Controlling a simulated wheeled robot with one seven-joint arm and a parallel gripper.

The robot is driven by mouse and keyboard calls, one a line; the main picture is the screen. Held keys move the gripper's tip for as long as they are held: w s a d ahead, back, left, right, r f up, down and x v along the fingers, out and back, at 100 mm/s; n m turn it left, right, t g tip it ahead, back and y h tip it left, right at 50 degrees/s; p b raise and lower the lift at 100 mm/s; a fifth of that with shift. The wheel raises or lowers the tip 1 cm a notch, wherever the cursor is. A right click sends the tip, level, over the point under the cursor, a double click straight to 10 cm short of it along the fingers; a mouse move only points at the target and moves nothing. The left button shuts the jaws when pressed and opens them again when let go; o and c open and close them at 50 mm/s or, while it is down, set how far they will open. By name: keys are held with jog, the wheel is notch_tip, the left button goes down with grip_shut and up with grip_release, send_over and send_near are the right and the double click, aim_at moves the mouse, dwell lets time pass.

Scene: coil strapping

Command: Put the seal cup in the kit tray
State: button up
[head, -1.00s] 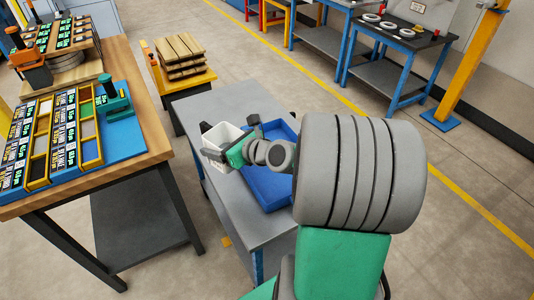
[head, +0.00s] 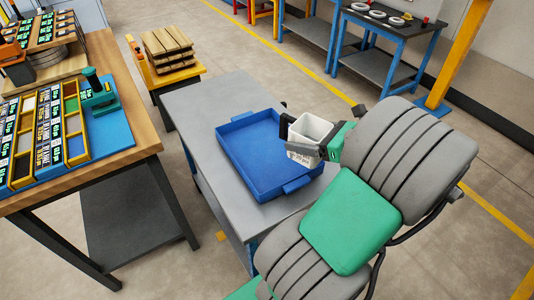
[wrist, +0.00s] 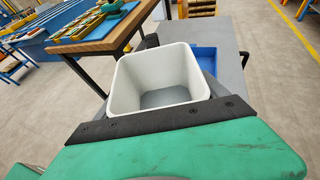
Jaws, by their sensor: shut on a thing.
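The seal cup (head: 308,134) is a white, square, open-topped cup with a printed label on its side. My gripper (head: 303,139) is shut on it and holds it upright over the right part of the kit tray. In the wrist view the cup (wrist: 160,80) fills the middle and looks empty, with a grey bottom. The kit tray (head: 237,172) is a blue, shallow, empty-looking tray on a grey table. Its right end is partly hidden behind the cup and gripper. In the wrist view only a blue piece of the tray (wrist: 205,55) shows behind the cup.
The grey table (head: 225,92) has bare top around the tray. A wooden bench (head: 120,60) with yellow bins and a green tool stands at the left. A yellow stand (head: 175,83) with stacked wooden slats is behind. Blue-legged tables stand at the back right.

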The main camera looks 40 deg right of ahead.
jog(key=f+b+x, duration=0.1)
jog(key=x, duration=0.4)
jog(key=d+f+b+x, duration=0.1)
jog(key=b+x, duration=0.1)
jog(key=x, duration=0.3)
jog(key=s+f+b+x, duration=0.1)
jog(key=b+x, duration=0.1)
jog(key=x, duration=0.4)
jog(key=shift+w+d+f, duration=0.1)
jog(key=shift+d+f, duration=0.15)
jog(key=shift+d, duration=0.15)
notch_tip(320, 180, down, 3)
jog(key=shift+w+f+b, duration=0.15)
jog(key=shift+f+b, duration=0.05)
jog(key=shift+b, duration=0.45)
jog(key=shift+r, duration=0.1)
jog(key=o, duration=1.8)
